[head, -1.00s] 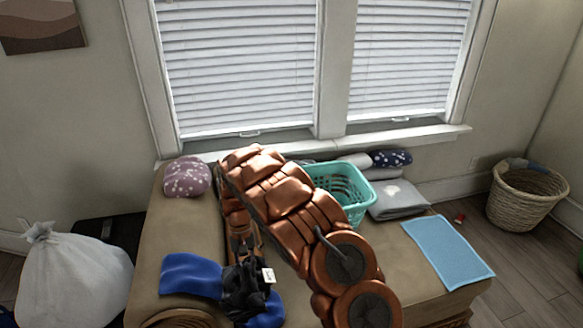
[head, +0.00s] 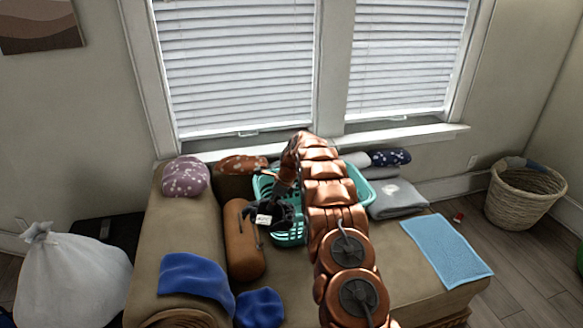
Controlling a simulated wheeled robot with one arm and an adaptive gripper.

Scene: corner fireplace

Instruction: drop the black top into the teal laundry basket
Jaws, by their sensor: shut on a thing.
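The black top (head: 280,217), a crumpled dark cloth with a white tag, hangs from my gripper (head: 277,200), which is shut on it. In the head view the top overlaps the left part of the teal laundry basket (head: 290,238). I cannot tell whether it is above the opening or touching the rim. The basket stands on the tan couch, and my arm hides its middle; its right end shows on the other side of the arm.
A brown bolster (head: 244,240) lies just left of the basket. Blue cloths (head: 196,278) lie at the couch's front left. A light blue mat (head: 447,247) and folded grey cloth (head: 397,199) lie to the right. A wicker basket (head: 522,195) stands on the floor at far right.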

